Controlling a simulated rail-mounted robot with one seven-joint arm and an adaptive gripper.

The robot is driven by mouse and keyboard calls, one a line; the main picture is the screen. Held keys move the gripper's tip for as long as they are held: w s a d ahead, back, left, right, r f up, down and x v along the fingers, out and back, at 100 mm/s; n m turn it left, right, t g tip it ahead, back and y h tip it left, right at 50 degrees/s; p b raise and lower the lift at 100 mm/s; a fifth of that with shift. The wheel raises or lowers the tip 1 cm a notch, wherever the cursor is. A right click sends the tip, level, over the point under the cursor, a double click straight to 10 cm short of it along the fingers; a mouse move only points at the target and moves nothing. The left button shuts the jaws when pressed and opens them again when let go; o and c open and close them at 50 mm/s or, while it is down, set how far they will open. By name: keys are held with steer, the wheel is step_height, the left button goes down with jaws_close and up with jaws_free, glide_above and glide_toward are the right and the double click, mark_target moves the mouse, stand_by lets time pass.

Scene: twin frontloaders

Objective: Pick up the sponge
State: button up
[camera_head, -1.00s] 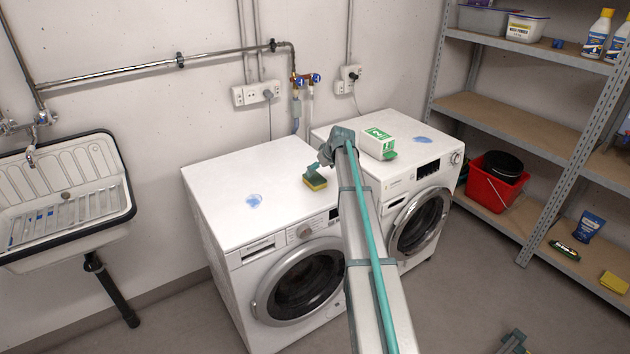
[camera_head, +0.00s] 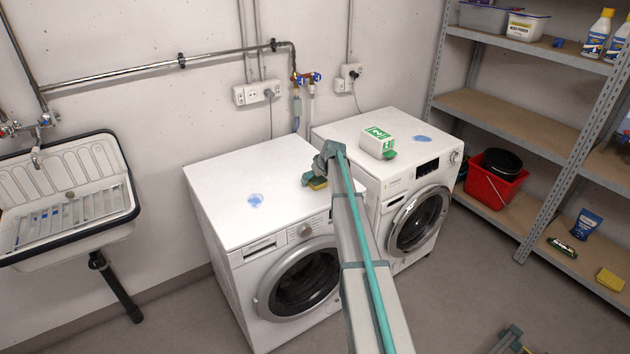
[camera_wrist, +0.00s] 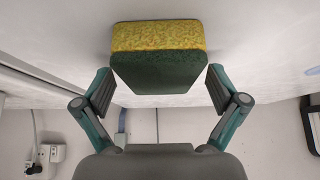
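The sponge (camera_head: 319,185), yellow with a dark green side, lies on the top of the left washing machine (camera_head: 225,185), near its right edge. My gripper (camera_head: 312,181) is down over it and hides much of it in the head view. In the wrist view the sponge (camera_wrist: 158,40) is at the top middle, its green side facing the camera. My gripper (camera_wrist: 158,84) is open there, one finger on each side of the sponge, with slight gaps visible between fingers and sponge.
Blue spots (camera_head: 255,200) mark both tops. A sink (camera_head: 118,195) is at left. Another yellow sponge (camera_head: 611,280) and a red bucket (camera_head: 490,188) are on the right shelves.

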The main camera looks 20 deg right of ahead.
steer(key=c, duration=0.6)
steer(key=shift+r, duration=0.1)
steer(key=shift+c, duration=0.2)
steer(key=shift+r+b, duration=0.7)
steer(key=shift+r, duration=0.05)
steer(key=s+r+b, duration=0.5)
steer(key=s+r, duration=0.6)
steer(key=s, duration=0.3)
steer(key=shift+a+r, duration=0.2)
steer(key=shift+a, duration=0.1)
steer(key=c, duration=0.3)
